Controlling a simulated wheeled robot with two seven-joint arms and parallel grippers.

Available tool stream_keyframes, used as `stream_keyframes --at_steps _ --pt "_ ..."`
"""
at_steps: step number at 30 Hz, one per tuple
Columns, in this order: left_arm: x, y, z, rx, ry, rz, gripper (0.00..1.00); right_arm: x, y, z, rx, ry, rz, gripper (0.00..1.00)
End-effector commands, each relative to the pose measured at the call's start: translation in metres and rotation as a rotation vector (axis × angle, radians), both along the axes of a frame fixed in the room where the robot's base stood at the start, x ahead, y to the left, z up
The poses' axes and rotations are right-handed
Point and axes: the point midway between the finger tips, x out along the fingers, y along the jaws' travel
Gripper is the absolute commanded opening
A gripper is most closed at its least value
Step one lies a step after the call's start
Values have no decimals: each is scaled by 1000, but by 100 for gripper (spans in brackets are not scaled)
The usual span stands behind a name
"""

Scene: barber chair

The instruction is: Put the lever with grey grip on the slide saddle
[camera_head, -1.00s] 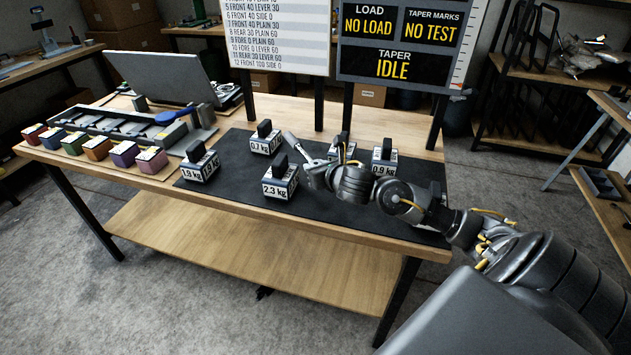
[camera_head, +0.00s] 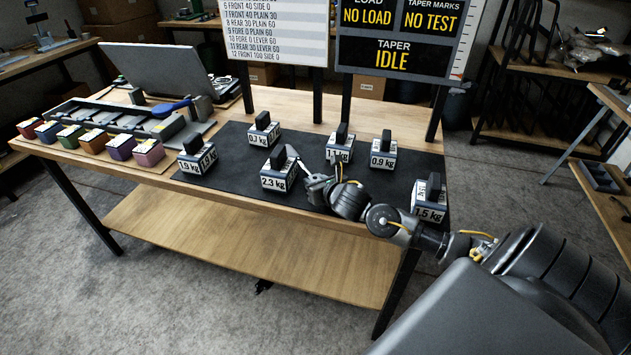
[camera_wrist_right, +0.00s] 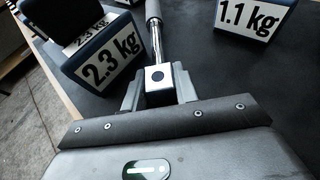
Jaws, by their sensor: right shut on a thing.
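My right gripper (camera_head: 310,180) is shut on the lever, low over the black mat among the weights. In the head view, the lever (camera_head: 296,158) shows only small, close to the 2.3 kg weight. A long grey fixture (camera_head: 112,117) with a blue handle lies on the table's left part; I cannot tell which part is the slide saddle. My left gripper is out of view.
The 2.3 kg weight (camera_head: 279,170) is just left of my right gripper; the 1.1 kg weight (camera_head: 338,144) is behind it. Other weights stand on the mat (camera_head: 235,178). Several coloured boxes (camera_head: 120,147) line the table's front left. A grey panel (camera_head: 163,70) stands behind the fixture.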

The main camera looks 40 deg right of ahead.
Motion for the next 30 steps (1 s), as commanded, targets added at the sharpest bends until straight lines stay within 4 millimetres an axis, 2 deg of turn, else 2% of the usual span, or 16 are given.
stream_keyframes --at_steps 4,5,10,21,26,30 --pt "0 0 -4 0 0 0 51 1 0 -3 0 -3 0 0" --pt "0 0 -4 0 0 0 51 0 0 -4 0 0 0 30" --pt "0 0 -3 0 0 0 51 0 0 -3 0 0 0 51" --pt "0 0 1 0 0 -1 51 -2 0 2 -1 0 0 51" --pt "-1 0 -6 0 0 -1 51 -27 5 9 -1 0 3 51" --pt "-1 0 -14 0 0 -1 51 -55 11 20 0 1 4 51"
